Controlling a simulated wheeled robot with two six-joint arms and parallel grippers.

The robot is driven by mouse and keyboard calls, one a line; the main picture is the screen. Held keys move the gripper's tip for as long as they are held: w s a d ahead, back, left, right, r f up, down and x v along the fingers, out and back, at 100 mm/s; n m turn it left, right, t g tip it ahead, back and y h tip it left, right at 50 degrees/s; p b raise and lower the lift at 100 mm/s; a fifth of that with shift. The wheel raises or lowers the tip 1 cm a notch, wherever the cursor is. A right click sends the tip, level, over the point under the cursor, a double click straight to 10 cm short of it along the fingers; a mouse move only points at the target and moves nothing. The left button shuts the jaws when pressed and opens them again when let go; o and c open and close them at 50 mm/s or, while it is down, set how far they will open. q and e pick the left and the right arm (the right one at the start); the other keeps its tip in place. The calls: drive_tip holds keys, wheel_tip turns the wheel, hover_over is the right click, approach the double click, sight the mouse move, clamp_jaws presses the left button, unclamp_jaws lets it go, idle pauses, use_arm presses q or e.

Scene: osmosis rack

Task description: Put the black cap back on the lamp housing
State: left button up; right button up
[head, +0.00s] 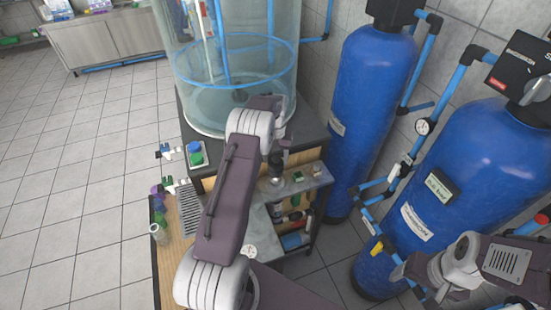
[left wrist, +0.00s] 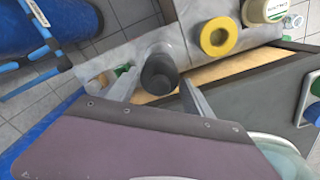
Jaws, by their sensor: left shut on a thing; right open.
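My left gripper (left wrist: 158,92) is shut on the black cap (left wrist: 160,76), a dark cylinder between its two fingers in the left wrist view. A grey round part shows just behind the cap; I cannot tell whether it is the lamp housing or whether the cap touches it. In the head view my left gripper (head: 276,164) is mostly hidden behind its own arm, over the small grey shelf (head: 312,178). My right gripper (head: 420,286) is open and empty in front of the right blue tank.
A clear tank (head: 240,80) stands behind the arm. Blue tanks (head: 372,90) and pipes fill the right. Bottles stand under the shelf. Floor is free at left.

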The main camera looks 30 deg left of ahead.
sight(276, 165)
use_arm(q)
drive_tip(key=shift+w+d, duration=0.1)
drive_tip(key=shift+f, duration=0.15)
drive_tip(key=shift+f+b, duration=0.6)
drive_tip(key=shift+f, duration=0.3)
drive_tip(key=shift+f, duration=0.15)
drive_tip(key=shift+f+b, duration=0.55)
drive_tip(key=shift+f, duration=0.15)
drive_tip(key=shift+f, duration=0.1)
idle(0.6)
drive_tip(key=shift+f+b, duration=0.55)
drive_tip(key=shift+f, duration=0.25)
drive_tip(key=shift+f, duration=0.1)
